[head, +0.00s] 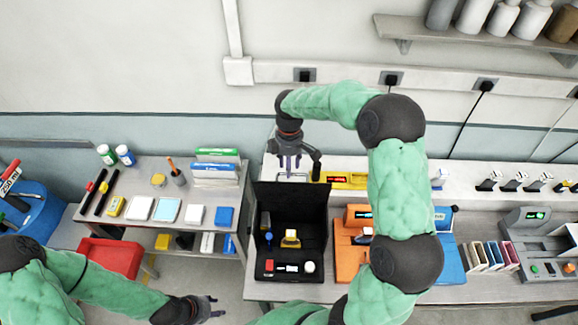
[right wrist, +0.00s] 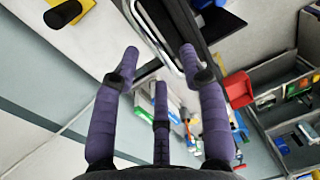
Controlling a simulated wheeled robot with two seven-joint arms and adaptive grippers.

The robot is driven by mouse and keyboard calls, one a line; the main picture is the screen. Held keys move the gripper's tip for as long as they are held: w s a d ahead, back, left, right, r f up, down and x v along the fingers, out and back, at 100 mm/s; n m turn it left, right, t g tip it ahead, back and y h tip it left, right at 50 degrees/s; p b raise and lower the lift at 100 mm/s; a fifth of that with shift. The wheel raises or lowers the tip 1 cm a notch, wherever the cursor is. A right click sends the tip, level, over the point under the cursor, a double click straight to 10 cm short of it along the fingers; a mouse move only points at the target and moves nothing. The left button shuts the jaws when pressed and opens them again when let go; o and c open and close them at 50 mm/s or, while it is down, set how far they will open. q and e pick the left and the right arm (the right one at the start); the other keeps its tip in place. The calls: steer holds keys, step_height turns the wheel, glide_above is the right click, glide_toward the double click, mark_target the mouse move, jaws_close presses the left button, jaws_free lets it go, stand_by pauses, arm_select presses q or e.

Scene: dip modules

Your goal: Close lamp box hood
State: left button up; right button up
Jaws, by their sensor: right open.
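The black lamp box (head: 261,245) stands on the bench in the middle of the head view, its front open toward me. Its dark hood (head: 292,200) stands raised at the back. In the right wrist view a black panel (right wrist: 181,15) with a bare metal bar (right wrist: 160,38) beside it shows past the fingers; it looks like the hood's edge. My right gripper (head: 290,165) is open and empty, pointing down behind the hood's top edge; its purple fingers (right wrist: 160,65) are spread around no object. My left gripper (head: 212,308) is low at the front left, away from the box; its finger gap is unclear.
Inside the box are a yellow item (head: 291,239), a red block (head: 269,265) and a white knob (head: 309,267). An orange device (head: 347,262) stands close on the right, a yellow device (head: 350,180) behind. A side shelf (head: 140,225) with small goods is left.

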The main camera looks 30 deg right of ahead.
steer(key=shift+s+f, duration=0.15)
steer(key=shift+f, duration=0.6)
jaws_close()
